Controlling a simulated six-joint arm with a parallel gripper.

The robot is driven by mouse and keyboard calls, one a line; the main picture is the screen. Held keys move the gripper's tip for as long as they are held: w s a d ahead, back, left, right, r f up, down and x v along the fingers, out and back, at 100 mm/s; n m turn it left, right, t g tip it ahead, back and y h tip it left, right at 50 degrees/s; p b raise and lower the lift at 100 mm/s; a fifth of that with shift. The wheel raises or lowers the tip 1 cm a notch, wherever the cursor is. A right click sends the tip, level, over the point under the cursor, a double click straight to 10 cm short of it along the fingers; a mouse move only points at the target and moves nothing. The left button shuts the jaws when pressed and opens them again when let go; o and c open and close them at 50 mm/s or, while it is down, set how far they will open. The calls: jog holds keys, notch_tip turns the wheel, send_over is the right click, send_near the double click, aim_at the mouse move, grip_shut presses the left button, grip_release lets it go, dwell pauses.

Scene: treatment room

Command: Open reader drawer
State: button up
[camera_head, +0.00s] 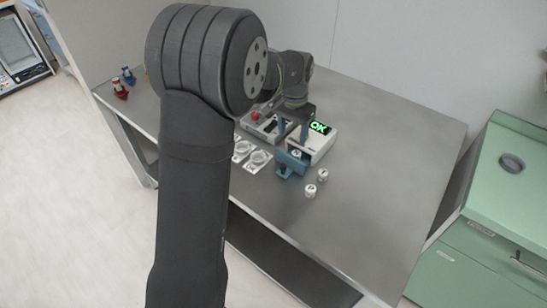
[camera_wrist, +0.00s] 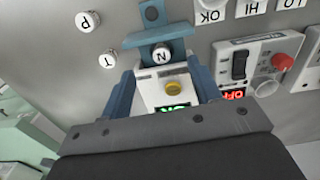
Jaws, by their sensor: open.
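The white reader (camera_head: 322,145) stands on the bench with a green OK display, which also shows upside down in the wrist view. The reader's yellow button (camera_wrist: 173,89) shows between my fingers. The blue reader drawer (camera_head: 290,165) sticks out from the reader's front; its blue front with a dark round spot shows in the wrist view (camera_wrist: 176,31). A white cap marked N (camera_wrist: 162,54) sits in the drawer. My gripper (camera_wrist: 160,72) is open, its blue fingers on either side of the reader's front, above the drawer. I cannot tell whether they touch it.
White caps marked P (camera_wrist: 87,21) and T (camera_wrist: 107,59) stand beside the drawer. A device with a red knob (camera_wrist: 282,62), a black switch and a red display stands close by. White labelled holders (camera_head: 257,161) stand near. The bench's right side (camera_head: 400,160) is clear.

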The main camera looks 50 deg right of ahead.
aim_at(283, 165)
jog(key=shift+n, duration=0.7)
jog(key=a+r, duration=0.1)
jog(key=r, duration=0.1)
jog(key=a+r, duration=0.2)
jog(key=r, duration=0.1)
jog(key=a+r, duration=0.1)
jog(key=r, duration=0.1)
jog(key=shift+w+a+r, duration=0.2)
jog(key=shift+a+r, duration=0.05)
jog(key=shift+a, duration=0.05)
jog(key=shift+c, duration=1.3)
jog(key=f, duration=1.7)
jog(key=shift+s+f, duration=0.1)
jog(key=shift+s, duration=0.2)
grip_shut()
